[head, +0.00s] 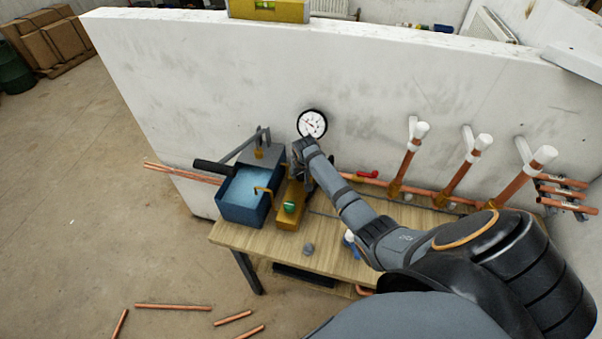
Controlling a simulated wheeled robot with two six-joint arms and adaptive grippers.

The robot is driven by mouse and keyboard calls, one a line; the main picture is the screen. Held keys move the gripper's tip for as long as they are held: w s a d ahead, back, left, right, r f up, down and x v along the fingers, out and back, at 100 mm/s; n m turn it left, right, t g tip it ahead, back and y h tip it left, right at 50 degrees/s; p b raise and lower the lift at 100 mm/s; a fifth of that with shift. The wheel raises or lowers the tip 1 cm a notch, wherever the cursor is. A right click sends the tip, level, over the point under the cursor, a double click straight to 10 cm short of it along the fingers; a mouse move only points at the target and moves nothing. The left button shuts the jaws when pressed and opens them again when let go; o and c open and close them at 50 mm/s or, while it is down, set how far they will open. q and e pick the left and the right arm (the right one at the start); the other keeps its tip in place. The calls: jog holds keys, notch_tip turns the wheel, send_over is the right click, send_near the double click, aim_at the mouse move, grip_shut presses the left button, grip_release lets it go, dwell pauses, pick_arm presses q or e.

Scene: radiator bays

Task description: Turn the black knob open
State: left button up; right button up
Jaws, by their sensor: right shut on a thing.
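My right arm reaches in from the lower right, and its gripper (299,168) points down at the far end of a brass block (286,222) on the wooden bench. The gripper is shut there on what appears to be the black knob, which the fingers and wrist hide. I cannot tell how far the knob is turned. A green knob (290,207) sits on the block's near part, clear of the gripper. A round white pressure gauge (312,123) stands just behind my wrist. My left gripper is not in view.
A blue water tank (243,195) with a black-gripped lever (214,168) stands left of the block. A white wall (200,90) rises behind. Copper pipes with white tops (408,155) and a red valve handle (368,174) are on the right. The wooden bench (262,240) has bare room in front.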

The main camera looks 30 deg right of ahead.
jog(key=shift+r+n+y+p, duration=0.15)
jog(key=shift+n+y+p, duration=0.15)
jog(key=shift+n+p, duration=0.45)
jog(key=shift+d+n+y, duration=0.15)
jog(key=shift+n+y, duration=0.15)
jog(key=shift+n, duration=0.65)
jog(key=shift+n+y, duration=0.5)
jog(key=shift+n, duration=0.6)
jog(key=shift+n+y+b, duration=0.4)
jog(key=shift+n+y, duration=0.1)
jog(key=shift+n, duration=0.9)
jog(key=o, duration=1.1)
jog(key=shift+d, duration=0.1)
jog(key=v, duration=1.1)
jog(key=shift+s+r, duration=0.25)
jog(key=shift+r, duration=0.05)
